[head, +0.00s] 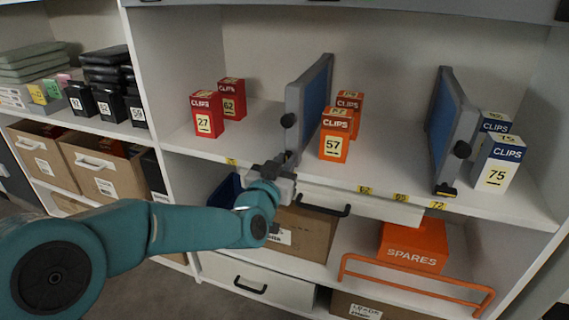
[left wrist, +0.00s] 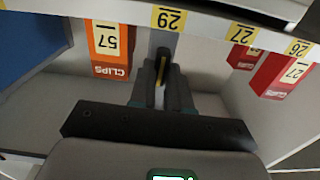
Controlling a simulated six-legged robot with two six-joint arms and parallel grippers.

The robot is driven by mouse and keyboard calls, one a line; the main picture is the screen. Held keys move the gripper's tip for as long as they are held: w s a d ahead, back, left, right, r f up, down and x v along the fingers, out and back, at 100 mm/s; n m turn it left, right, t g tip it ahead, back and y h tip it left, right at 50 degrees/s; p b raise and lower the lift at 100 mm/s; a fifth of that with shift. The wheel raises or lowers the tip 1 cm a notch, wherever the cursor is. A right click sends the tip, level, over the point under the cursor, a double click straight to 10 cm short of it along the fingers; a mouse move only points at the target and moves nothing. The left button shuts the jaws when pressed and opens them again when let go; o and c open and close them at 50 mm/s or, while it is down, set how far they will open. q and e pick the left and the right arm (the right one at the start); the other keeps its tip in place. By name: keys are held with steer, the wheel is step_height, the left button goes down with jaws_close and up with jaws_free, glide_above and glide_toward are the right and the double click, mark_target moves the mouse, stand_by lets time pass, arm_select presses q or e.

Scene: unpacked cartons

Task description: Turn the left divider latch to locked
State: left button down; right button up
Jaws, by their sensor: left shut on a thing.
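My left gripper (head: 286,164) is at the divider's front foot, at the shelf edge. In the left wrist view, its fingers (left wrist: 160,82) are shut on the left divider latch (left wrist: 163,68), a small dark piece with a yellow stripe. The fingers cover most of the latch, and whether it is locked I cannot tell. In the head view the gripper hides it. My right gripper is not in view.
Red clips boxes (head: 206,114) stand left of the divider, and orange clips boxes (head: 336,134) stand close on its right. A right divider (head: 452,130) with its own black latch (head: 446,190) stands further right by blue-and-white boxes (head: 498,163). A drawer (head: 360,204) is below the shelf.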

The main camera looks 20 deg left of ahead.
arm_select(q)
steer(key=shift+m, duration=0.3)
steer(key=m+p, duration=0.1)
steer(key=m, duration=0.4)
steer(key=m+p, duration=0.1)
steer(key=m, duration=0.5)
steer(key=m+p, duration=0.1)
steer(key=m, duration=0.4)
steer(key=shift+d+f+m, duration=0.2)
steer(key=shift+d+m, duration=0.05)
steer(key=shift+m, duration=0.15)
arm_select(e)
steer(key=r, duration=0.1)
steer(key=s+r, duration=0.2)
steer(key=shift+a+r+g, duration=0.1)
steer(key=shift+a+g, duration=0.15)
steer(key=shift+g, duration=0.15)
arm_select(q)
steer(key=shift+m, duration=0.3)
steer(key=c, duration=1.1)
jaws_free()
